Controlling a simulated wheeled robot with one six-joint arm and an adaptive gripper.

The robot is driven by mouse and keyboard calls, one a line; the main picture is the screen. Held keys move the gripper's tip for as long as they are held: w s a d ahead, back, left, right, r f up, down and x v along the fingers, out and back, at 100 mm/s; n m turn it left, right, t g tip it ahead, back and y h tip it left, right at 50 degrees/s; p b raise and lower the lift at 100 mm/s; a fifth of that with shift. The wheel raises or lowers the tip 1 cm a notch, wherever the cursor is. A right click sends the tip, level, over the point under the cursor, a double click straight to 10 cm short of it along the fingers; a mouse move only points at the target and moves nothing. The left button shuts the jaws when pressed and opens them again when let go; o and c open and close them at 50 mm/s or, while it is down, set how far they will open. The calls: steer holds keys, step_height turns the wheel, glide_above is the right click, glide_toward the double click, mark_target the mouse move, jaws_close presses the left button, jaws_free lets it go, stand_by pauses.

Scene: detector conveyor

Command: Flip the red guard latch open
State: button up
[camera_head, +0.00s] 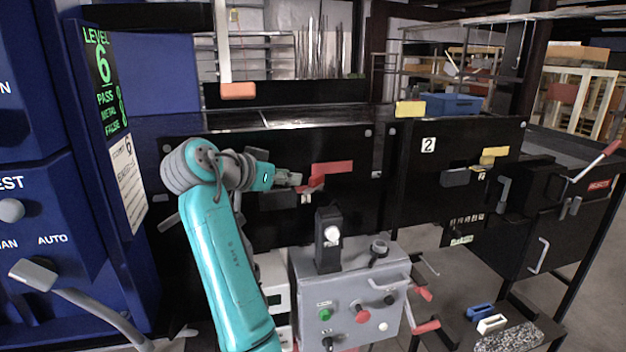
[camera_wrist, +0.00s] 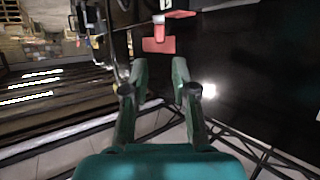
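The red guard latch (camera_head: 332,168) is on a black panel at the middle of the head view, with a wide red plate and a smaller red part to its lower left. In the wrist view its red end (camera_wrist: 158,45) lies just beyond the fingertips, roughly centred between them. A second red piece shows above it. My gripper (camera_head: 296,181) is just left of the latch in the head view. In the wrist view my gripper (camera_wrist: 159,72) has its two fingers apart with nothing between them. I cannot tell whether a fingertip touches the latch.
A grey control box (camera_head: 350,295) with buttons stands below the latch, with a black post (camera_head: 328,250) rising close under my gripper. A black panel marked 2 (camera_head: 429,145) is to the right. A blue cabinet (camera_head: 50,200) fills the left side.

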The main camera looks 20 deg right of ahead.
mark_target(310, 179)
steer(key=x, duration=0.9)
steer(key=shift+w+d+f, duration=0.25)
jaws_close()
